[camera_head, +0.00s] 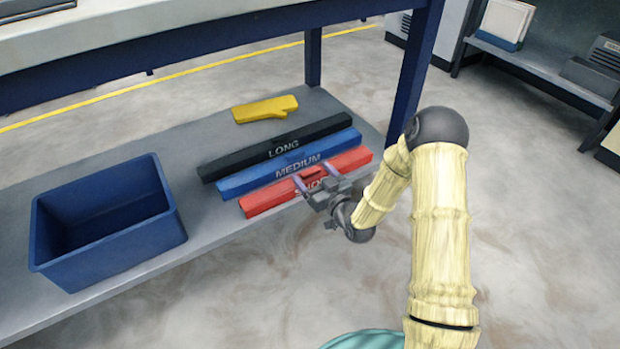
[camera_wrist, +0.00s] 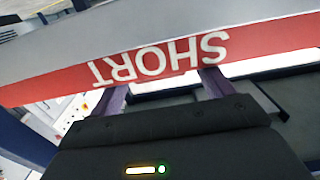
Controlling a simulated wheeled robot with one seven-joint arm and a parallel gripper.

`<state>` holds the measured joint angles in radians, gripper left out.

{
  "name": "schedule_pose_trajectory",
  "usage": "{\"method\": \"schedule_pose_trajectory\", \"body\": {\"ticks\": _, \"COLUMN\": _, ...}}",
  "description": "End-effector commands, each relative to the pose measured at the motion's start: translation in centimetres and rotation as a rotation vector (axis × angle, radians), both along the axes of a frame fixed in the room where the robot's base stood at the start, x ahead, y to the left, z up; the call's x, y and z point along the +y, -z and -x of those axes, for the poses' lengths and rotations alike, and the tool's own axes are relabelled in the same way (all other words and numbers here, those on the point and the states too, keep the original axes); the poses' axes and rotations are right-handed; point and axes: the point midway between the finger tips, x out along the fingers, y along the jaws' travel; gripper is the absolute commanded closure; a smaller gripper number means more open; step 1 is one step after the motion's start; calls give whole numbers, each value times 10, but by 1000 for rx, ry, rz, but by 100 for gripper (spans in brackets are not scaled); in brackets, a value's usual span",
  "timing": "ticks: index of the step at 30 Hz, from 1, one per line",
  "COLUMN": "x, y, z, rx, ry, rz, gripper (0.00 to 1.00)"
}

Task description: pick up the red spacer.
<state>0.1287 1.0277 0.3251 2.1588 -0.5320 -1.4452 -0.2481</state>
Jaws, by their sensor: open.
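The red spacer (camera_head: 268,198), a long flat bar lettered SHORT, lies on the lower shelf at its front edge, in front of the blue bar. In the wrist view the red spacer (camera_wrist: 270,45) crosses the picture, with its lettering upside down. My gripper (camera_head: 313,186) is open at the right half of the red spacer, with its fingers over the lettering. In the wrist view my gripper (camera_wrist: 160,88) has its two fingertips apart at the near edge of the red face. Whether the fingers touch the bar I cannot tell.
A blue bar lettered MEDIUM (camera_head: 240,182) and a black bar lettered LONG (camera_head: 240,159) lie behind the red one. A yellow glove (camera_head: 265,109) lies farther back. A blue bin (camera_head: 60,245) stands at the left. A blue table leg (camera_head: 416,70) rises at the right.

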Motion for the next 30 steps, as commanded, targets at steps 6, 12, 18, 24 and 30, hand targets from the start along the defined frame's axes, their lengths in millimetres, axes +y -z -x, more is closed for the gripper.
{"method": "schedule_pose_trajectory", "body": {"ticks": 6, "x": 0, "y": 0, "z": 0, "rx": 0, "ry": 0, "rz": 0, "gripper": 26}}
{"method": "schedule_pose_trajectory", "body": {"ticks": 12, "x": 0, "y": 0, "z": 0, "rx": 0, "ry": 0, "rz": 0, "gripper": 65}}
{"method": "schedule_pose_trajectory", "body": {"ticks": 18, "x": 0, "y": 0, "z": 0, "rx": -1, "ry": 0, "rz": -1, "gripper": 72}}
{"method": "schedule_pose_trajectory", "body": {"ticks": 24, "x": 0, "y": -8, "z": 0, "rx": -1, "ry": 0, "rz": 0, "gripper": 72}}
{"method": "schedule_pose_trajectory", "body": {"ticks": 30, "x": 0, "y": -36, "z": 0, "rx": -3, "ry": 0, "rz": 1, "gripper": 72}}
